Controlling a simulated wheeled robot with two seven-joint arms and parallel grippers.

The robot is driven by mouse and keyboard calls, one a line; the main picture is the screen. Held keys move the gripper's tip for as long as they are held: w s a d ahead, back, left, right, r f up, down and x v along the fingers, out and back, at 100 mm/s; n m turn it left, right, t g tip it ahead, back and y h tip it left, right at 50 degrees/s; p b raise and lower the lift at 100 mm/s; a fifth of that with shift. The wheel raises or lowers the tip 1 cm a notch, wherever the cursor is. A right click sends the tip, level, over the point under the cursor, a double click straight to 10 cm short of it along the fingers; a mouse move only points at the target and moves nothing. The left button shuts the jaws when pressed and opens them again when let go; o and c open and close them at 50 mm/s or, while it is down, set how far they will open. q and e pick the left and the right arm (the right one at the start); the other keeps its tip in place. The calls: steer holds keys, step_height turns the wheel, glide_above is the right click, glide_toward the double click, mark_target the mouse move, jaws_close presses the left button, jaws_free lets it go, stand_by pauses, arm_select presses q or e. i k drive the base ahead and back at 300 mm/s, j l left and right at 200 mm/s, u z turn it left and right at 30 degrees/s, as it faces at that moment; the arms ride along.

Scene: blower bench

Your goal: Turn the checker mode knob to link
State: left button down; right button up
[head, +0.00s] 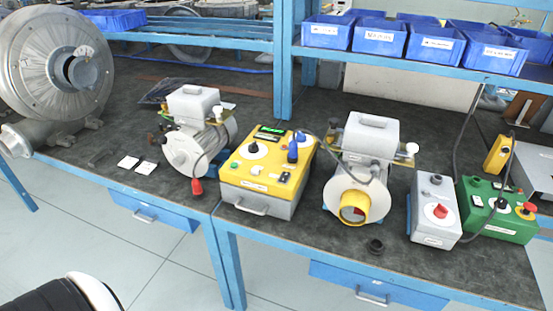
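A yellow-topped box (240,167) with a lit green display (269,132) stands near the middle of the bench. It has a black knob (254,147) on a pale round dial, small buttons and a blue part on top. It looks like the checker, but its labels are too small to read. A green box (489,225) at the right also has a black knob (499,203) on a white dial and a red knob. I cannot read either knob's setting. Neither of my grippers is in view.
Two small blowers, left (190,150) and right (357,199), flank the yellow box. A grey box (433,223) with a red knob stands beside the green one. A large blower (50,75) is at far left. Blue bins (380,42) line the shelf. Bare bench shows at front right.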

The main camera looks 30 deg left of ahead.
mark_target(253, 147)
steer(key=u, duration=1.25)
